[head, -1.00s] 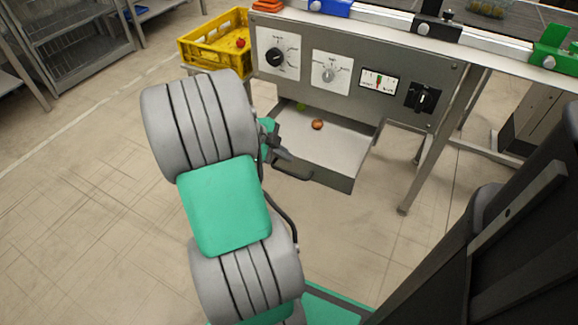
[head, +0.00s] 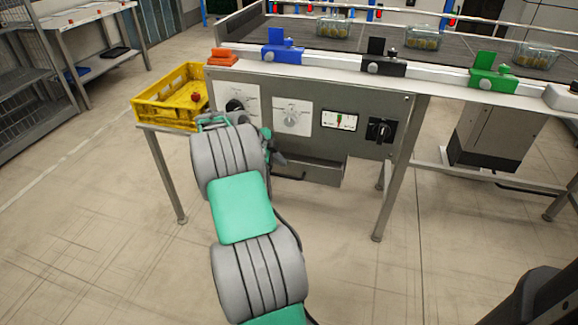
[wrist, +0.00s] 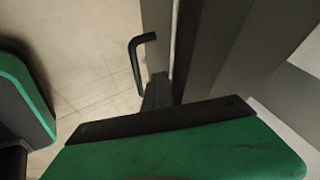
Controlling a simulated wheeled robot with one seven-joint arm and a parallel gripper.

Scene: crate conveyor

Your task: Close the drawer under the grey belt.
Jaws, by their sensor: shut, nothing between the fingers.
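The grey drawer (head: 322,174) is under the control panel below the grey belt (head: 385,42). My gripper (head: 279,158) is shut and empty at the left part of the drawer front, partly hidden by my arm. I cannot tell if it touches the front.
A yellow crate (head: 170,101) with a red item stands left of the panel. The panel carries dials, a gauge (head: 339,120) and a black switch (head: 380,131). Blue, black and green clamps line the belt's edge. A table leg (head: 388,205) stands right of the drawer; the floor in front is open.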

